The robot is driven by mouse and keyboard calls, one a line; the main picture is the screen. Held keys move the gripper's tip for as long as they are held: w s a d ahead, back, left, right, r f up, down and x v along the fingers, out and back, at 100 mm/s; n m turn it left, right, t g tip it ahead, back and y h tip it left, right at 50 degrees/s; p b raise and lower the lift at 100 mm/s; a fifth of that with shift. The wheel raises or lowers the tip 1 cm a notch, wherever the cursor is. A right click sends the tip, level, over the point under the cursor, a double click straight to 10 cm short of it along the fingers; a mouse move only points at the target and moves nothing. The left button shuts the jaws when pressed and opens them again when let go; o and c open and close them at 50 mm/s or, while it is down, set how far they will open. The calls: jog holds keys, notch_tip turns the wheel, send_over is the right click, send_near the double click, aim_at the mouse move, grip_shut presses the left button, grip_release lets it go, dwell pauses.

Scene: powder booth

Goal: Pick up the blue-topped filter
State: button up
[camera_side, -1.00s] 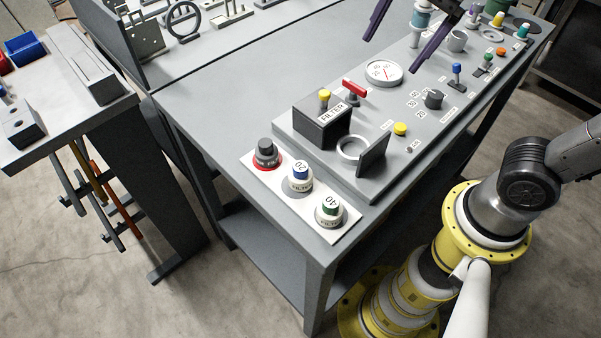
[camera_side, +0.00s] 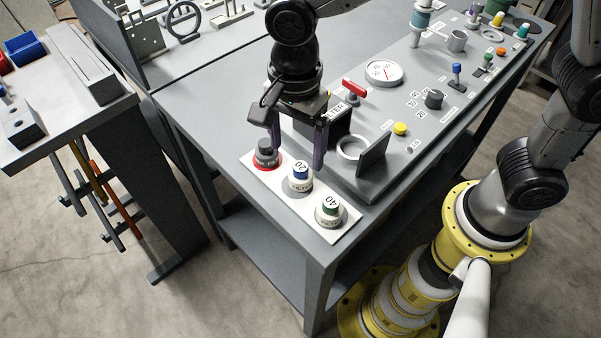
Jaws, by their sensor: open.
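The blue-topped filter (camera_side: 300,178) is a short white cylinder with a blue cap marked 20. It stands upright in the middle of a white plate (camera_side: 346,229) at the near end of the table. A dark grey filter (camera_side: 265,154) on a red ring stands to its left, and a green-topped filter (camera_side: 329,211) marked 40 to its right. My gripper (camera_side: 298,155) points down with its two dark purple fingers apart and empty. It is over the grey and blue-topped filters; its right finger appears just above and behind the blue top. I cannot tell the exact height.
A black box labelled FILTER (camera_side: 341,119) stands just behind my gripper. A round socket (camera_side: 352,147) with a raised dark lid (camera_side: 373,155) is right of it. A red-handled valve (camera_side: 354,88), gauge (camera_side: 384,72) and yellow button (camera_side: 400,128) sit on the panel.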

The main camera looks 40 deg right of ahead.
aim_at(300, 166)
jog(key=shift+s+d+f, duration=0.15)
jog(key=shift+f, duration=1.55)
jog(key=shift+s+d+f, duration=0.1)
jog(key=shift+s+f, duration=0.05)
jog(key=shift+f, duration=1.55)
jog(key=shift+c, duration=0.2)
grip_shut()
jog(key=shift+r, duration=0.1)
